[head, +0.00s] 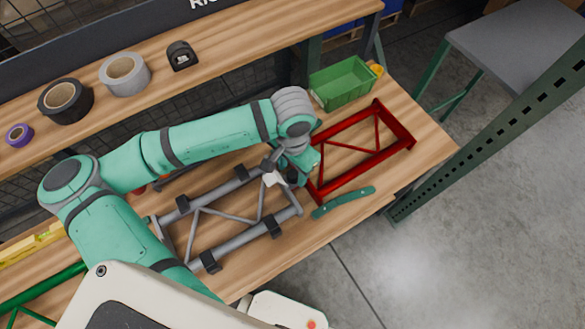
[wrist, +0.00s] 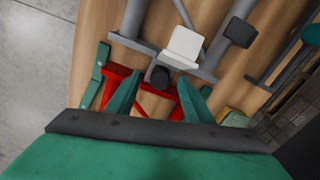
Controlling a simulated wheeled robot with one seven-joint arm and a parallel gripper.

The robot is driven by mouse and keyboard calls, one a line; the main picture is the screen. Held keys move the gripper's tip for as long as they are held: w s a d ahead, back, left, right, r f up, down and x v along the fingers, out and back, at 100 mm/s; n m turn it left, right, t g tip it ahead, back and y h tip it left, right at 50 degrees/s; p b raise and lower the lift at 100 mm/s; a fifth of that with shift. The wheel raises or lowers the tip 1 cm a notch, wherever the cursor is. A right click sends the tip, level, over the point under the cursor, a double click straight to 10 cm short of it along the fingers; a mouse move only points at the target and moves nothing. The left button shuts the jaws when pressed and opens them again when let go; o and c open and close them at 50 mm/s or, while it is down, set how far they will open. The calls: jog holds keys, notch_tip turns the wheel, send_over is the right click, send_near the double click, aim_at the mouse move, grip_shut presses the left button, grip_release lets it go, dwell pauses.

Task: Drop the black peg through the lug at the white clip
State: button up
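The black peg (wrist: 159,77) shows end-on in the wrist view, at the end bar of the grey frame (wrist: 205,74) beside the white clip (wrist: 183,46). The lug is hidden, so I cannot tell how deep the peg sits in it. My gripper (wrist: 160,78) has its two green fingers apart, one on each side of the peg, with gaps showing. In the head view my gripper (head: 298,170) is over the frame's upper right corner, just right of the white clip (head: 269,179).
A green bin (head: 342,84) stands at the back. Other black clips (head: 272,227) sit on the grey frame. Tape rolls (head: 125,74) stand on the shelf.

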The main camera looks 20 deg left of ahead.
notch_tip(320, 180, up, 11)
dwell(0.7)
jog(key=shift+f, duration=0.1)
